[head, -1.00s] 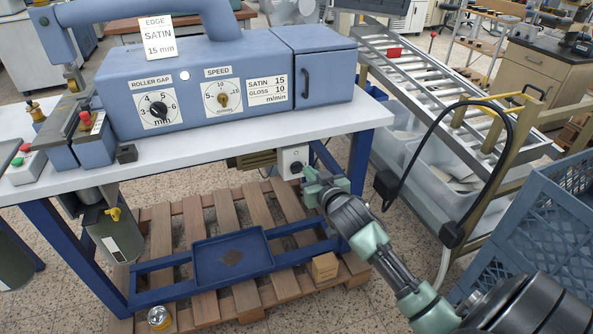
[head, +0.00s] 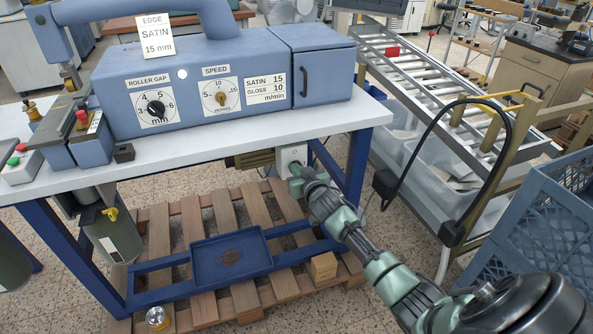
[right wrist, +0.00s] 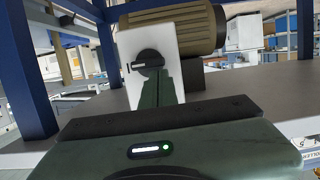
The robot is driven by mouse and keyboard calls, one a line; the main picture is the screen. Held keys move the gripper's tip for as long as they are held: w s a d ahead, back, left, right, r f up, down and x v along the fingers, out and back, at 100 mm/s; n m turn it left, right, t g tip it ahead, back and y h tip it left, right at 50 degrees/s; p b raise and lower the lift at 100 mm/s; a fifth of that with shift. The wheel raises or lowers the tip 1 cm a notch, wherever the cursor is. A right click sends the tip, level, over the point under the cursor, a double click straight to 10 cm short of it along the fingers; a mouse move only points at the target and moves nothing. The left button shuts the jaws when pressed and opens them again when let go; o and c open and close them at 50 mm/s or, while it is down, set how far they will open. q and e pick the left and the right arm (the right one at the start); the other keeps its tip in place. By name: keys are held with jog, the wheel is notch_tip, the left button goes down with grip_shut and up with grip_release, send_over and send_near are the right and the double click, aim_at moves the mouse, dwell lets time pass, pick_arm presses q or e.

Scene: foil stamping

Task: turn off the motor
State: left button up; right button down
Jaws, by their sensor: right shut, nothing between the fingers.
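The motor (head: 255,158) is a tan ribbed cylinder under the machine table; it also shows at the top of the right wrist view (right wrist: 180,28). Beside it is a white switch box (head: 291,153). Its black rotary knob (right wrist: 149,62) has a white mark pointing left in the right wrist view. My right gripper (head: 295,172) is at the box front and hides the knob in the head view. Its fingers (right wrist: 160,84) are shut and empty, with tips at the knob's lower edge; I cannot tell whether they touch. My left gripper is not in view.
The blue table leg (head: 358,165) stands right of the switch box, and my right arm passes close to it. A wooden pallet (head: 215,212) with a blue tray (head: 230,262) lies below. A roller conveyor (head: 430,85) and blue crate (head: 545,225) stand at right.

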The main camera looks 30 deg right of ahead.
jog(key=shift+a, duration=0.1)
dwell(0.4)
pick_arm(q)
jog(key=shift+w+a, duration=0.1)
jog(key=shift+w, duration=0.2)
pick_arm(e)
jog(key=shift+a+f+n+h, duration=0.1)
jog(key=shift+n+h, duration=0.2)
jog(key=shift+n, duration=0.3)
